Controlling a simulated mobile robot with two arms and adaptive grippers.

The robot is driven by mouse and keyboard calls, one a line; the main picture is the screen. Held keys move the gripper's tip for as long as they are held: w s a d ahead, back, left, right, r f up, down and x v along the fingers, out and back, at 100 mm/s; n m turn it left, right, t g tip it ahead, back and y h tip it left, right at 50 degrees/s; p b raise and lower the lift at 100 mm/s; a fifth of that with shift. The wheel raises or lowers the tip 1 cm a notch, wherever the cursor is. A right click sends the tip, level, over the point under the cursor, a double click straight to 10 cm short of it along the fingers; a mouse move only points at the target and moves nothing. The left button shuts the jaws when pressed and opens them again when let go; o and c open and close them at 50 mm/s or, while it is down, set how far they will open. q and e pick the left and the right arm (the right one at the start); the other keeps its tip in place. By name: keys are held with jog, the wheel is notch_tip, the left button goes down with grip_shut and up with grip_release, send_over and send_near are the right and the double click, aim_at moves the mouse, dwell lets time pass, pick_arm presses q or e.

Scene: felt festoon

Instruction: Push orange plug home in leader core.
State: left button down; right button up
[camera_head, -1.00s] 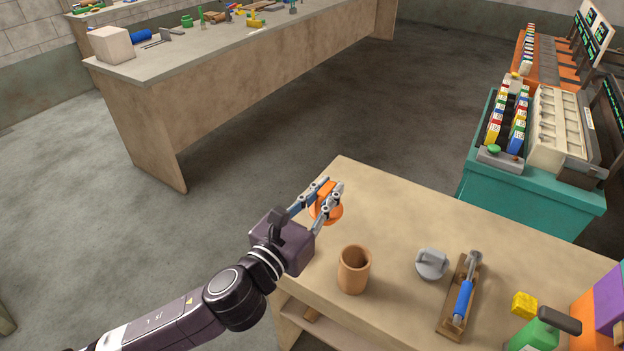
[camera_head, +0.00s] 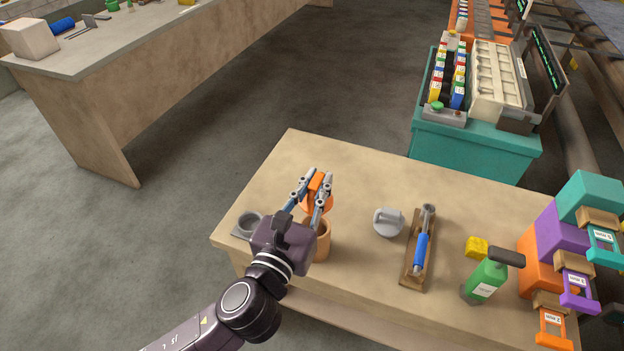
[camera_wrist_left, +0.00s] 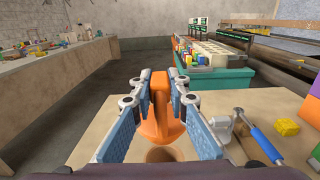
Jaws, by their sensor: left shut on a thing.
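The orange plug (camera_head: 316,184) is held between the fingers of my left gripper (camera_head: 313,186), which is shut on its upright grip. The plug's wider orange disc shows below the fingers. The leader core, a brown open-topped tube (camera_head: 321,243), stands upright on the table, partly hidden behind the gripper. In the left wrist view the plug (camera_wrist_left: 158,112) hangs between the blue finger pads, with the core's rim (camera_wrist_left: 162,154) just below and nearer. Whether plug and core touch I cannot tell. My right gripper is not in view.
The table's far part is clear.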

pick_arm(q)
jog(key=shift+f+b, duration=1.5)
jog(key=shift+f, duration=0.9)
jog(key=shift+p, duration=0.35)
jog(key=shift+p, duration=0.3)
